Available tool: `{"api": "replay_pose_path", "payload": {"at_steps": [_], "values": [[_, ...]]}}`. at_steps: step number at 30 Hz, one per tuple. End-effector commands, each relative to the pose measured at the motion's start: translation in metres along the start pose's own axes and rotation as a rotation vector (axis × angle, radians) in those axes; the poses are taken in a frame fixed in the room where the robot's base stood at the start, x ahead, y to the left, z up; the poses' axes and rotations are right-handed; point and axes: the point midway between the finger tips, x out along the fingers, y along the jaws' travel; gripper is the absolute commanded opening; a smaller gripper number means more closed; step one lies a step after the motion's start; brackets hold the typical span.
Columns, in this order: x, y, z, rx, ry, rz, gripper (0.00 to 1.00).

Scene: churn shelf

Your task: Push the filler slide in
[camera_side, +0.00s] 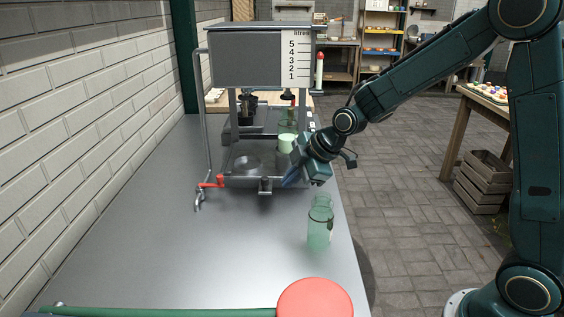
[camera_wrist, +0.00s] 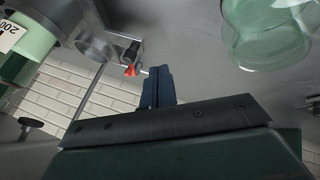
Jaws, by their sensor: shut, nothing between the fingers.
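The filler is a grey tank (camera_side: 245,62) with a litres scale, standing over a metal slide (camera_side: 236,181) at the back of the bench. The slide lies low, reaches toward the side camera and has a dark block at its front edge (camera_side: 265,185). A green jar with pale contents (camera_side: 286,143) is at its right; a jar with a "200" label shows in the wrist view (camera_wrist: 38,38). My gripper (camera_side: 289,182) is shut and empty, its blue fingers just right of the front block in the side view. Whether they touch it cannot be told. The fingertips show in the wrist view (camera_wrist: 158,72).
A clear green bottle (camera_side: 320,222) stands on the bench nearer the side camera; a glass vessel also shows in the wrist view (camera_wrist: 266,38). A red-handled tap (camera_side: 210,185) is left of the slide. A red disc (camera_side: 314,299) is at the front. The bench's left middle is clear.

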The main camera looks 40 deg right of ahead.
Motion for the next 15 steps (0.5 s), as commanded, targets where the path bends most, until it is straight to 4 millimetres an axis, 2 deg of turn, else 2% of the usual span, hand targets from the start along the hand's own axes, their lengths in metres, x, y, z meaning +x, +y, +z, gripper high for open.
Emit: {"api": "replay_pose_path", "payload": {"at_steps": [11, 15], "values": [[0.046, 0.000, 0.000, 0.000, -0.001, -0.001, 0.00], [0.053, 0.015, 0.001, 0.001, 0.000, 0.001, 0.00]]}}
